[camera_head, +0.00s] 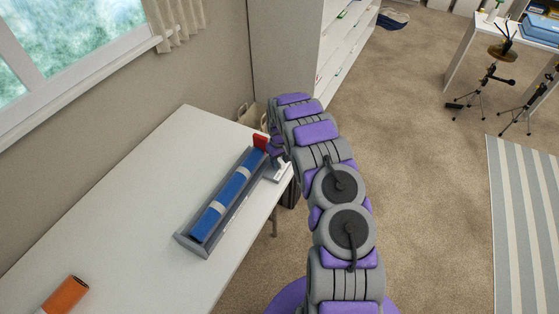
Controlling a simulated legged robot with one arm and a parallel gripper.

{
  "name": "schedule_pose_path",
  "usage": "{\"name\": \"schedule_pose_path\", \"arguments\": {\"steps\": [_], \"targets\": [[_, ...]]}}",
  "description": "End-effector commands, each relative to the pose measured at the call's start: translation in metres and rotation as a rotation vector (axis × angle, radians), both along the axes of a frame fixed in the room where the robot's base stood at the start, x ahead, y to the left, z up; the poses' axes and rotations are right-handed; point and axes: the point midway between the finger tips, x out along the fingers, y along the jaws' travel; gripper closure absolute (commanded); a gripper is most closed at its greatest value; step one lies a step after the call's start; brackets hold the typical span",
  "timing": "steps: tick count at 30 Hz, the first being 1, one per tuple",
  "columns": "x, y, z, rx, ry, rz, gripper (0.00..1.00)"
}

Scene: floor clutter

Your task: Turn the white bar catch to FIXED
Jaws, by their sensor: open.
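A long blue bar (219,209) with pale bands lies in a grey tray (238,213) on the white table. A red piece (260,142) shows at the bar's far end. A small white piece (279,173) shows beside the tray's far right end; I cannot tell whether it is the bar catch. No FIXED marking is readable. My gripper (275,151) is open by the tray's far end, close to the red piece. My arm hides part of this area, and I cannot tell whether the gripper touches anything.
The white table (130,200) is mostly bare left of the tray. An orange cylinder (65,295) lies at its near left. A white shelf unit (335,50) stands behind my arm. Tripods (484,88) and a striped rug (523,220) are on the carpet at right.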

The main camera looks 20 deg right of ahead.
Motion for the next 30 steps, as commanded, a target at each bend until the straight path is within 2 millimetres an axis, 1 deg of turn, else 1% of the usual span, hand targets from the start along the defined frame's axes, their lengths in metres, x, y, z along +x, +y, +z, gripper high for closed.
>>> {"name": "schedule_pose_path", "arguments": {"steps": [5,8,11,14,24,27,30], "targets": [[0.0,0.0,0.008,-0.001,-0.001,0.0,0.55],[0.0,0.0,0.02,-0.001,-0.001,0.0,0.55],[0.0,0.0,0.035,0.0,0.0,-0.001,0.55],[0.0,0.0,0.055,0.001,0.001,-0.001,0.55],[0.002,0.0,0.132,-0.001,-0.003,0.0,0.55],[0.002,0.0,0.152,0.0,-0.005,0.001,0.55],[0.002,0.0,0.165,0.0,-0.001,0.001,0.55]]}}
